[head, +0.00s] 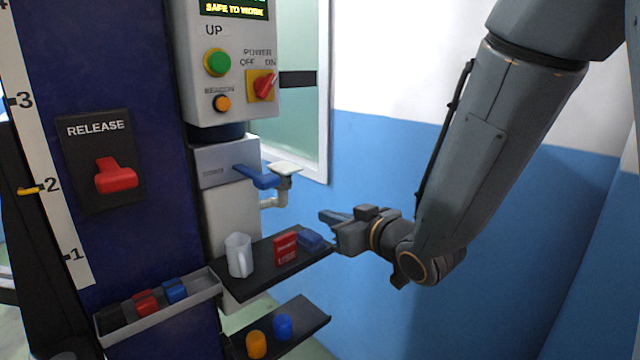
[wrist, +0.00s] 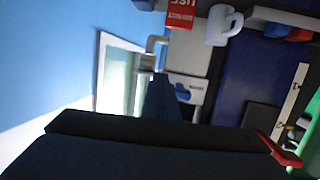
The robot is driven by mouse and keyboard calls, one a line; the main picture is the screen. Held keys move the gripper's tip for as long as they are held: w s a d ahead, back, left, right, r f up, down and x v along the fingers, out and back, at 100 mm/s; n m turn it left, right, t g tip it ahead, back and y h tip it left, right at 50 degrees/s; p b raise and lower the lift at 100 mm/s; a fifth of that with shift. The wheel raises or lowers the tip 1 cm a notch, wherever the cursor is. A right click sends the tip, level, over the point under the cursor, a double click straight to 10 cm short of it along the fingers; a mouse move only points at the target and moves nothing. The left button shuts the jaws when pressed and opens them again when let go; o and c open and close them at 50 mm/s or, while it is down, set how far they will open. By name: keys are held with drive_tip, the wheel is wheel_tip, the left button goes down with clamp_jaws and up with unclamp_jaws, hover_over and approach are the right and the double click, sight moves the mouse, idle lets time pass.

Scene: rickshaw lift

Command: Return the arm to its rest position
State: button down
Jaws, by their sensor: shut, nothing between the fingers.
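My arm reaches in from the upper right of the head view. In the wrist view the closed fingers (wrist: 160,97) show as a dark blue shape, and dark parts of my wrist fill the lower picture. The gripper looks apart from the shelf items, though its exact gap to the shelf end is hard to judge.
A blue lever (head: 257,177), control box (head: 232,95) and red release handle (head: 116,176) are left. Blue wall (head: 540,215) lies behind my arm.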

drive_tip(key=s+d+f+m+g+h, duration=0.2)
drive_tip(key=s+d+f+g+h, duration=0.15)
drive_tip(key=d+f, duration=0.3)
drive_tip(key=s+d+f+m+g+h, duration=0.25)
drive_tip(key=d+f+h, duration=0.2)
drive_tip(key=d, duration=0.35)
drive_tip(key=s+d+f+m+g, duration=0.1)
drive_tip(key=s+g, duration=0.2)
drive_tip(key=s, duration=0.5)
drive_tip(key=s+d+f+m+g, duration=0.1)
drive_tip(key=s+d+g, duration=0.1)
drive_tip(key=s, duration=0.6)
drive_tip(key=shift+d+g+h, duration=0.25)
drive_tip(key=shift+g+h, duration=0.05)
drive_tip(key=shift+g, duration=0.6)
drive_tip(key=c, duration=2.5)
unclamp_jaws()
drive_tip(key=shift+w+m, duration=0.1)
drive_tip(key=shift+m, duration=0.15)
